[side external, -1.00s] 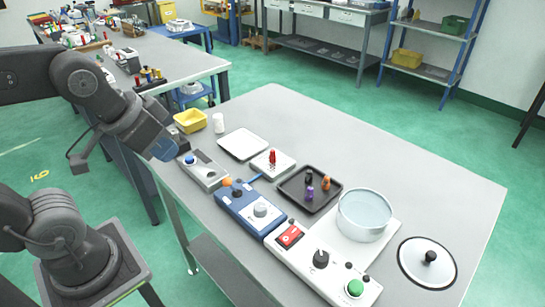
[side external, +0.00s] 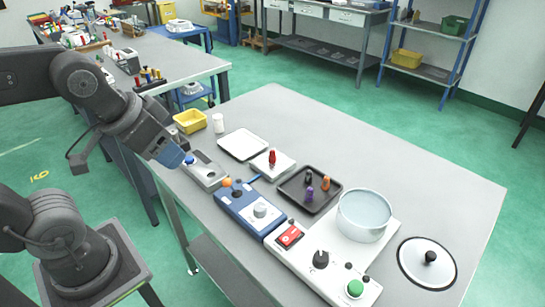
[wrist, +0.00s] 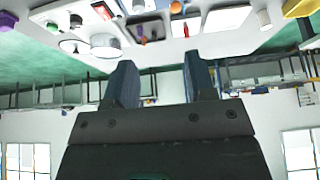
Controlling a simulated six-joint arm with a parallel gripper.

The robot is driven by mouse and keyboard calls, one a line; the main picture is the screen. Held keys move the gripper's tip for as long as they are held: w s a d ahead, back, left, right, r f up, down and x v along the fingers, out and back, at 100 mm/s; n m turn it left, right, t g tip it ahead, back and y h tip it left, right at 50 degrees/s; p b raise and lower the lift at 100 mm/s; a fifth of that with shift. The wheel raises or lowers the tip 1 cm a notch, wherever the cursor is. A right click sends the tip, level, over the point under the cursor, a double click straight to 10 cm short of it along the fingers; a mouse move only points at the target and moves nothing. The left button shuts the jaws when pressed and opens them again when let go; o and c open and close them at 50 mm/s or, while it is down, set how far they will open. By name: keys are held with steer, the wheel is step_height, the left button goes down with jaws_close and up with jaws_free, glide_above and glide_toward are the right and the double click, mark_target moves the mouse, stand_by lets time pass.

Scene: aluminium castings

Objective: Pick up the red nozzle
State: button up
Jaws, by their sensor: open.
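The red nozzle (side external: 272,157) stands upright on a small white plate (side external: 285,165) near the middle of the table. In the wrist view a small red shape (wrist: 186,31), which looks like the nozzle, shows past the fingers near the top. My gripper (side external: 174,157) is at the table's left edge, by the grey box with the blue button, well left of the nozzle. In the wrist view my gripper (wrist: 161,75) has its two blue fingers apart with nothing between them.
A white tray (side external: 243,144) lies behind the nozzle and a dark tray (side external: 300,202) with small coloured pieces to its right. A blue control box (side external: 245,212) is in front. A glass pot (side external: 364,214) stands farther right. The table's back right is clear.

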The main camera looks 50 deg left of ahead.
steer(key=w+f+m+g+y, duration=0.2)
steer(key=w+f+m+y, duration=0.25)
steer(key=w+m, duration=0.5)
steer(key=w+f+m+g+y, duration=0.2)
steer(key=w+f+m+y, duration=0.3)
steer(key=w, duration=0.8)
steer(key=m+t+y, duration=0.2)
steer(key=m+y, duration=0.2)
steer(key=m, duration=0.3)
glide_toward(274, 151)
steer(key=shift+h, duration=0.25)
steer(key=x, duration=0.4)
steer(key=r+x, duration=0.1)
steer(key=x, duration=0.2)
steer(key=shift+a, duration=0.2)
steer(key=shift+f+x, duration=0.15)
steer(key=shift+x, duration=1.2)
steer(key=shift+f+x, duration=0.15)
steer(key=shift+x, duration=1.2)
steer(key=shift+d, duration=0.15)
steer(key=shift+c, duration=0.2)
jaws_close()
